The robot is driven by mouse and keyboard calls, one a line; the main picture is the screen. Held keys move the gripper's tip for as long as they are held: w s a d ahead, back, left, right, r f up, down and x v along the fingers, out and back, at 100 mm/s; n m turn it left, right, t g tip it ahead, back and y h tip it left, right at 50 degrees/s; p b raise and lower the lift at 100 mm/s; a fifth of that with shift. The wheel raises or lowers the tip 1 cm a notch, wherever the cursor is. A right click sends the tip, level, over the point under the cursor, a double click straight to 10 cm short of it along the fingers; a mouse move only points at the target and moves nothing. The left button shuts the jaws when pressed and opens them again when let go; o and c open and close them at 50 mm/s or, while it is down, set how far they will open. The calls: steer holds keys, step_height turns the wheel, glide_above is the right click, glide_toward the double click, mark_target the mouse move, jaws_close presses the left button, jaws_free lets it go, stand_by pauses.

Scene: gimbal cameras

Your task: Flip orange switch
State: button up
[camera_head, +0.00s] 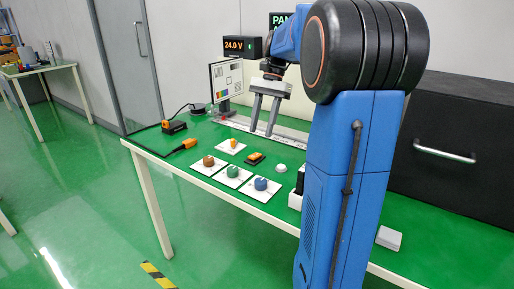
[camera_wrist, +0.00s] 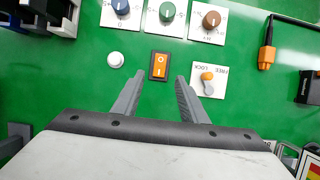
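The orange rocker switch (camera_wrist: 159,65) sits in a dark frame on the green table, with white marks on its face. It also shows in the head view (camera_head: 254,158) behind the row of knobs. My gripper (camera_wrist: 158,78) is open and empty, its two grey fingers apart and pointing toward the switch in the wrist view. In the head view my gripper (camera_head: 262,134) hangs above the table, behind the switch. I cannot tell the exact height of the fingertips over the table.
A white round button (camera_wrist: 116,59) is left of the switch, and an orange-tipped lock lever (camera_wrist: 207,82) on a white plate is right of it. Blue (camera_wrist: 121,6), green (camera_wrist: 167,11) and brown (camera_wrist: 211,19) knobs line up beyond. A monitor (camera_head: 227,80) stands at the back.

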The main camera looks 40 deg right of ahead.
mark_target(255, 155)
steer(key=x, duration=0.7)
steer(key=shift+a+f, duration=0.15)
steer(key=shift+f, duration=0.1)
